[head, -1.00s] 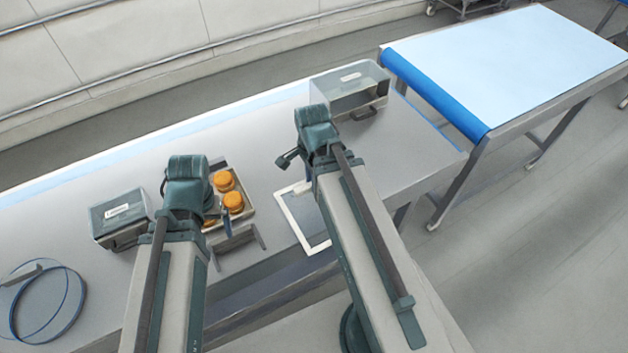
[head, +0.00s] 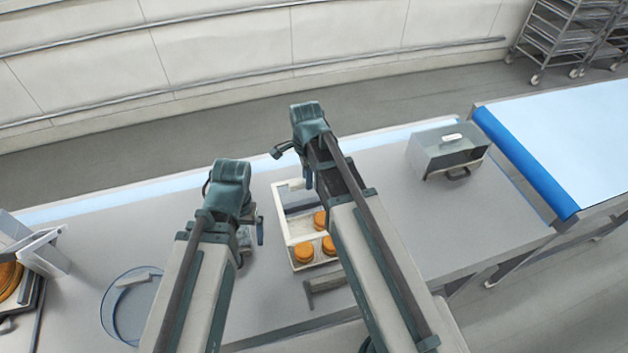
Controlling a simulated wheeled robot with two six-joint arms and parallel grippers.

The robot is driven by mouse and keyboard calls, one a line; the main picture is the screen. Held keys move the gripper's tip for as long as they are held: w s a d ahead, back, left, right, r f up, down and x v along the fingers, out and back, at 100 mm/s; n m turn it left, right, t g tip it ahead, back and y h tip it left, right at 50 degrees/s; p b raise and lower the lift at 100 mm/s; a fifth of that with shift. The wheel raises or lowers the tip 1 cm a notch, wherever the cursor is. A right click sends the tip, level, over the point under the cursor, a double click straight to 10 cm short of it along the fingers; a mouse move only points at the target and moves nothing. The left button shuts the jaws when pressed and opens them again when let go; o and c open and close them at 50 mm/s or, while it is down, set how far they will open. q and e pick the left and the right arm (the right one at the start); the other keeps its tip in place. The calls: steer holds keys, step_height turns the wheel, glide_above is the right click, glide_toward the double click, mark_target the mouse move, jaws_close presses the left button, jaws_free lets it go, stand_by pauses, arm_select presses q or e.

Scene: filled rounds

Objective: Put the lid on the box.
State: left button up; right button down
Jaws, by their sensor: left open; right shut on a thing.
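The box (head: 301,268) is a shallow pale tray holding several orange rounds (head: 303,252) on the table, partly hidden by my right arm. The lid (head: 296,205), a white frame with a greyish see-through panel, shows over the back part of the box. The rounds at the front are uncovered. My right gripper (head: 307,178) is shut at the lid's back edge; the arm hides much of the grip. Whether the lid touches the box I cannot tell. My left gripper (head: 250,232) is open, left of the box, its fingers partly hidden.
A grey bracket (head: 325,284) stands just in front of the box. A round clear dish (head: 128,308) lies left of my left arm. A grey case (head: 447,155) with a handle stands at the right. A stand with an orange round (head: 10,280) is at the far left.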

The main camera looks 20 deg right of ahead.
steer(key=shift+a, duration=0.1)
arm_select(q)
steer(key=shift+f+b, duration=0.7)
steer(key=shift+b, duration=0.05)
arm_select(e)
steer(key=shift+f, duration=0.75)
arm_select(q)
steer(key=shift+f, duration=0.1)
arm_select(e)
steer(key=shift+f, duration=0.1)
arm_select(q)
step_height(320, 180, down, 13)
steer(key=b, duration=1.3)
steer(key=shift+f, duration=0.15)
arm_select(e)
step_height(320, 180, down, 13)
steer(key=shift+f, duration=0.1)
arm_select(q)
steer(key=shift+w+f+b, duration=0.1)
steer(key=shift+f+b, duration=0.15)
steer(key=shift+b, duration=0.25)
arm_select(e)
steer(key=shift+f, duration=0.25)
steer(key=shift+c, duration=0.9)
jaws_free()
arm_select(q)
steer(key=shift+r, duration=0.1)
arm_select(e)
steer(key=shift+r, duration=0.1)
